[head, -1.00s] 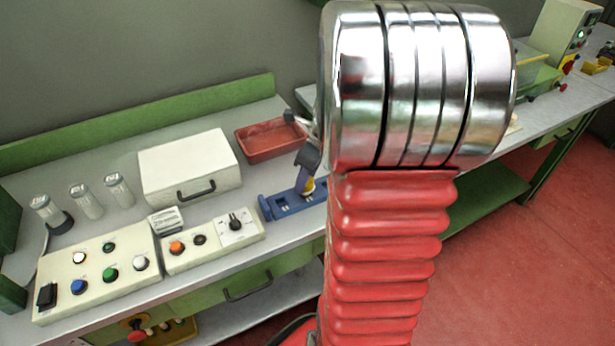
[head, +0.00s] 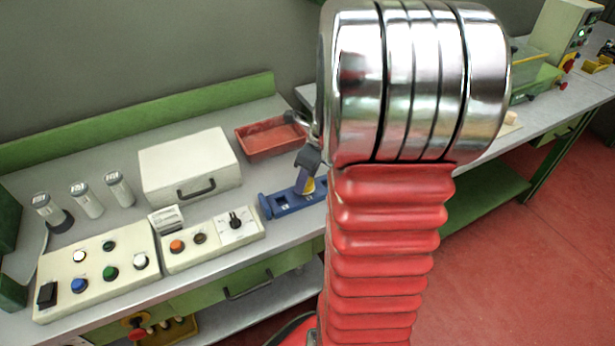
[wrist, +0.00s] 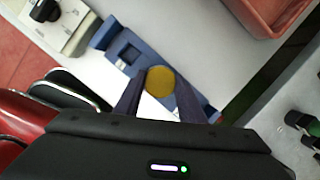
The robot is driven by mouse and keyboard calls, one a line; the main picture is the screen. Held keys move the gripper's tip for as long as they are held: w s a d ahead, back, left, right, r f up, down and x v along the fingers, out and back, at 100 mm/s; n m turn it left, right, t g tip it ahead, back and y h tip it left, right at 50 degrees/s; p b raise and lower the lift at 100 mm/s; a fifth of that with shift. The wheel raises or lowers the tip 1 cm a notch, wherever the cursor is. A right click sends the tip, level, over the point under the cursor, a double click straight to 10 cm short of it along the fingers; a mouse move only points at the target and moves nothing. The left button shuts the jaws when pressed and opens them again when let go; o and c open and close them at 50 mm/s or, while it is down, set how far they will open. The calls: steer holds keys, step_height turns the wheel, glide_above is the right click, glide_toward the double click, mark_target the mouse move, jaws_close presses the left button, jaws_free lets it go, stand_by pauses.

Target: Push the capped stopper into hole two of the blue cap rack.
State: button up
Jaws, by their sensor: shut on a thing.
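The blue cap rack (head: 283,208) lies on the grey bench in the head view, partly hidden at its right end by my arm. One square hole shows near its left end. In the wrist view the rack (wrist: 103,38) runs diagonally behind my fingers. The capped stopper shows as a yellow round cap (wrist: 160,80) between my fingertips, over the rack; its yellow also shows in the head view (head: 309,185). My gripper (wrist: 158,88) is shut on it. The stopper's lower part is hidden, so I cannot tell how deep it sits in a hole.
A red tray (head: 268,142) lies behind the rack. A white case (head: 190,167) and a switch box with a dial (head: 213,240) stand to the left. Bare bench lies between the rack and the tray.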

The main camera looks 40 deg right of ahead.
steer(key=shift+f, duration=0.3)
steer(key=o, duration=1.2)
steer(key=shift+r, duration=0.15)
steer(key=v, duration=1.3)
steer(key=shift+r, duration=0.25)
